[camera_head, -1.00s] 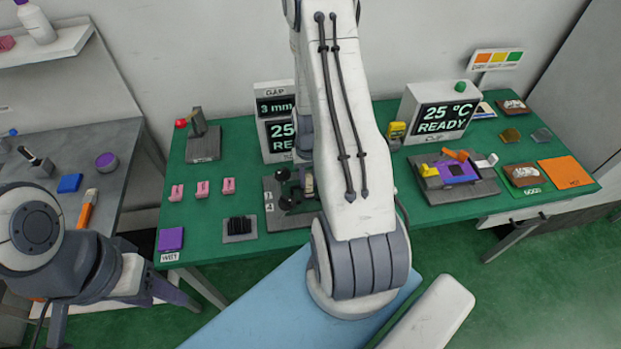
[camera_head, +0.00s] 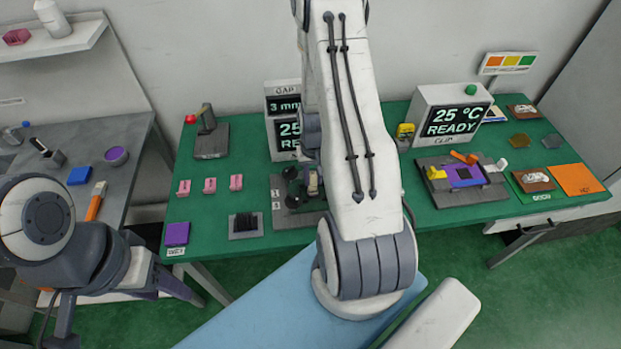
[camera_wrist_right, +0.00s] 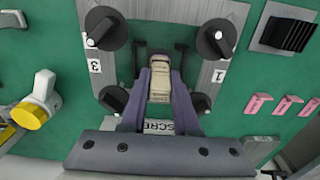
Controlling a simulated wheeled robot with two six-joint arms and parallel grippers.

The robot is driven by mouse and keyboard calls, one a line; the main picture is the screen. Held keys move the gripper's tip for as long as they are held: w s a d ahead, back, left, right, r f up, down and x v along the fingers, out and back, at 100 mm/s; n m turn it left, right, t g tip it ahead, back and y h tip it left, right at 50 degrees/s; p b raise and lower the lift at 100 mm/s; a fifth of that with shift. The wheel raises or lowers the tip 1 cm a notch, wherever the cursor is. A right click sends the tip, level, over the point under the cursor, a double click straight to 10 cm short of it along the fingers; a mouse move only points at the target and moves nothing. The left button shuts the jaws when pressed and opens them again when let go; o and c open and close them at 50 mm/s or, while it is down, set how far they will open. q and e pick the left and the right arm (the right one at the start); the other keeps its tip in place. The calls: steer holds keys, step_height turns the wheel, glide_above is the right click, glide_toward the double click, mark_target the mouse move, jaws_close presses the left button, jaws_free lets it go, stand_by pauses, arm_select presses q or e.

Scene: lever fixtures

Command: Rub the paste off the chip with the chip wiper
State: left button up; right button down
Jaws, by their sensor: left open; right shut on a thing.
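My right gripper (camera_wrist_right: 160,88) is shut on a small beige block, which looks like the chip wiper (camera_wrist_right: 160,82). It is over the middle of the grey plate (camera_wrist_right: 213,80) with black knobs near its corners and the numbers 3 and 1. In the head view the beige block (camera_head: 313,183) shows just left of my right forearm, which hides much of the plate. I cannot make out the chip or any paste; the block and fingers cover the plate's middle. Contact with the plate cannot be told. My left gripper (camera_head: 165,284) is low at the left, in front of the green table, empty.
Three pink clips (camera_head: 209,185), a black finned part (camera_head: 246,223) and a purple pad (camera_head: 177,233) lie on the left of the green table. On the right are a clip fixture (camera_head: 495,188), a display (camera_head: 452,118) and an orange mat (camera_head: 576,180).

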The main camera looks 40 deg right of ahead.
step_height(320, 180, up, 9)
steer(key=p, duration=0.7)
arm_select(q)
step_height(320, 180, up, 7)
steer(key=shift+r, duration=0.1)
arm_select(e)
steer(key=shift+a+f, duration=0.1)
steer(key=shift+a, duration=0.2)
arm_select(q)
step_height(320, 180, down, 9)
steer(key=b, duration=0.8)
steer(key=shift+b, duration=0.4)
arm_select(e)
steer(key=w+a+f+n, duration=0.1)
steer(key=a+f+n, duration=0.1)
steer(key=a, duration=0.6)
steer(key=w+a+f+n, duration=0.1)
steer(key=a+f+n, duration=0.2)
steer(key=a, duration=0.5)
steer(key=shift+w+a+f+n, duration=0.2)
steer(key=shift+w+f+n, duration=0.2)
steer(key=shift+n, duration=0.3)
